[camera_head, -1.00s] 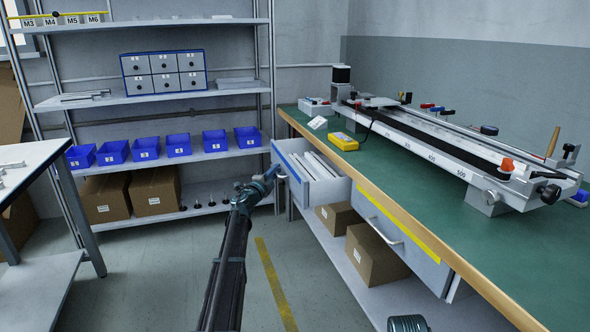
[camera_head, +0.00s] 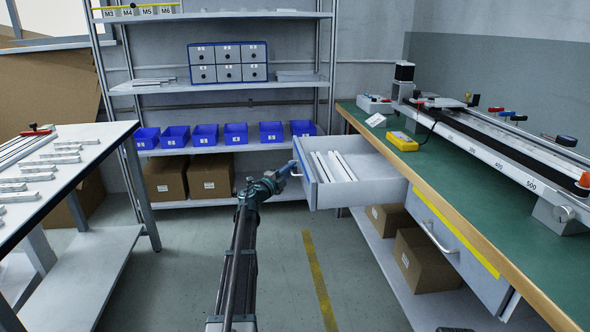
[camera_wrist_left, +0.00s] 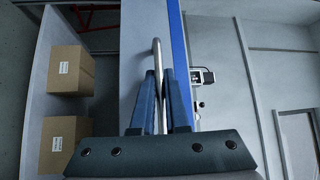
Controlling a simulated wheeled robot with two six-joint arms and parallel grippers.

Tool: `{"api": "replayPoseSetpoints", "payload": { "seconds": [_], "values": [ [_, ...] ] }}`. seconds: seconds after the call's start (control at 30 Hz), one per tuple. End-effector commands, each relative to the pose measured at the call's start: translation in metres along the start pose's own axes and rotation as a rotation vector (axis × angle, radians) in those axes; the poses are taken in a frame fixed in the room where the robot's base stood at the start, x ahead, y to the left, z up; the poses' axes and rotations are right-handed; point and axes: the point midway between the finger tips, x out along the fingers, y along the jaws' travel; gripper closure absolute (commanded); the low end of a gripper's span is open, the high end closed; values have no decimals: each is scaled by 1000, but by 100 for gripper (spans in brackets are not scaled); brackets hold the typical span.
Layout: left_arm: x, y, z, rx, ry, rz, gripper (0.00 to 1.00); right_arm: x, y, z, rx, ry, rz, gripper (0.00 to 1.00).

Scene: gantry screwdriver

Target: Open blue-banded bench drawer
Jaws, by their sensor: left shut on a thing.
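The blue-banded drawer (camera_head: 365,191) under the green bench is pulled out, with several light bars lying inside it. Its front has a blue band along the top edge; the band also shows in the left wrist view (camera_wrist_left: 180,60). My left gripper (camera_head: 285,178) is at the drawer's front. In the left wrist view its blue fingers (camera_wrist_left: 159,100) are shut on the drawer's metal handle (camera_wrist_left: 157,62). My right gripper is not in view.
A yellow-banded drawer (camera_head: 457,245) beside it is shut. Cardboard boxes (camera_head: 425,262) stand on the shelf below the bench. A white table (camera_head: 85,180) stands at the left. The floor (camera_head: 285,285) before the drawer is clear.

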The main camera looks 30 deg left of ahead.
Motion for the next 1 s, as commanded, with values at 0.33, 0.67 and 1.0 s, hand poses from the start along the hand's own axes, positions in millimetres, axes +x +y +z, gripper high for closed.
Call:
{"api": "replayPoseSetpoints", "payload": {
  "seconds": [0.33, 0.67, 1.0],
  "values": [
    [0, 0, 0, 1, 0, 1, 77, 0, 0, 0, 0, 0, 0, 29],
    [0, 0, 0, 1, 0, 0, 58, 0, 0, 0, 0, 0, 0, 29],
    [-40, 1, -1, 2, -3, 0, 58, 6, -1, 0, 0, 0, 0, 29]
  ]
}}
